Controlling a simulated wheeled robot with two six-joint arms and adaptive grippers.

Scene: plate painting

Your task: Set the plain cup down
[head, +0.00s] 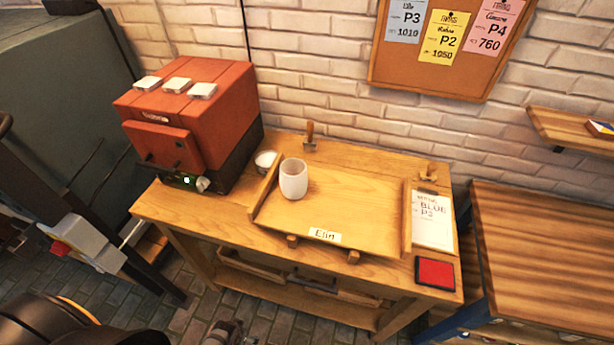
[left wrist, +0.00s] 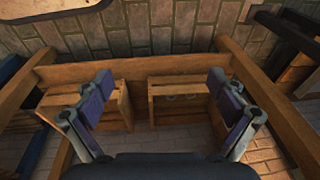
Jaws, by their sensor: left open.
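The plain white cup (head: 293,181) stands upright on the left part of a wooden tray (head: 350,215) on the workbench, in the head view. The tray has raised side rails and a name label, "Elin" (head: 325,236), at its front. No gripper touches the cup. My left gripper (left wrist: 160,95) shows in the left wrist view with its two fingers wide apart and nothing between them. It faces the lower shelf of a wooden bench, away from the cup. My right gripper is in neither view.
A red kiln-like machine (head: 190,120) stands left of the tray, with a small white bowl (head: 265,160) beside it. A note card (head: 432,220) and a red pad (head: 435,273) lie at the right. Wooden crates (left wrist: 180,100) sit on the lower shelf.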

